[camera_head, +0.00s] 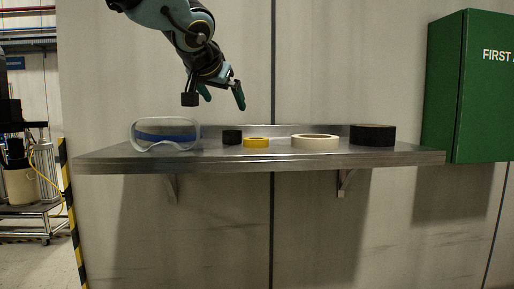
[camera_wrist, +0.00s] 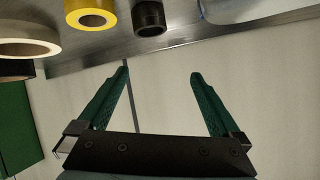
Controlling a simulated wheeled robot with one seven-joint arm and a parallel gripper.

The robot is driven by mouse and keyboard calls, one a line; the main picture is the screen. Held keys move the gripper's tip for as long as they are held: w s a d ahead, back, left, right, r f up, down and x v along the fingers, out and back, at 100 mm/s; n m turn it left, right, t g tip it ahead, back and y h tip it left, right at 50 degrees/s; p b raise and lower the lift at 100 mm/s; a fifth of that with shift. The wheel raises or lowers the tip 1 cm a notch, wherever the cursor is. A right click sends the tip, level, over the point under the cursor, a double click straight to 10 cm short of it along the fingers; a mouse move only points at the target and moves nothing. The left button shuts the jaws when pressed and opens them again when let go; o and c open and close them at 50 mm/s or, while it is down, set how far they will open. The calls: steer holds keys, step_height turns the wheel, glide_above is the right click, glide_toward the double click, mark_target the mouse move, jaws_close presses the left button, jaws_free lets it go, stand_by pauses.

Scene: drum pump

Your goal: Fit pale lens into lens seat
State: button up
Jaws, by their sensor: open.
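I cannot make out a pale lens or a lens seat in either view. My gripper (camera_head: 225,103) is open and empty, pointing down above the middle of a metal shelf (camera_head: 110,156) and apart from everything on it. In the wrist view its two green fingers (camera_wrist: 160,71) are spread, with only bare wall and the shelf edge beyond them. Clear goggles with a blue band (camera_head: 166,134) stand at the shelf's left. A small black ring or cylinder (camera_head: 232,137) sits beside a yellow tape roll (camera_head: 256,142); the black one shows hollow in the wrist view (camera_wrist: 149,17).
A cream tape roll (camera_head: 315,142) and a wider black roll (camera_head: 372,135) sit farther right on the shelf. A green first-aid cabinet (camera_head: 474,90) stands at the shelf's right end. A low back lip runs along the shelf. A cart with equipment (camera_head: 25,190) stands far left.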

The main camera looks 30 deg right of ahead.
mark_target(232, 131)
steer(key=s+f+n, duration=0.1)
steer(key=s+a+f+n+y, duration=0.1)
steer(key=n, duration=0.1)
steer(key=shift+s+f+g, duration=0.25)
steer(key=shift+s+g, duration=0.05)
steer(key=shift+f+n, duration=0.25)
steer(key=shift+n, duration=0.05)
steer(key=p+x, duration=0.1)
steer(key=x, duration=0.4)
steer(key=shift+s, duration=0.1)
steer(key=p+x, duration=0.3)
steer(key=x, duration=0.1)
steer(key=shift+w+d+f, duration=0.1)
steer(key=shift+w+d, duration=0.1)
steer(key=shift+w, duration=0.05)
steer(key=shift+w+d+f, duration=0.15)
steer(key=shift+w+f, duration=0.1)
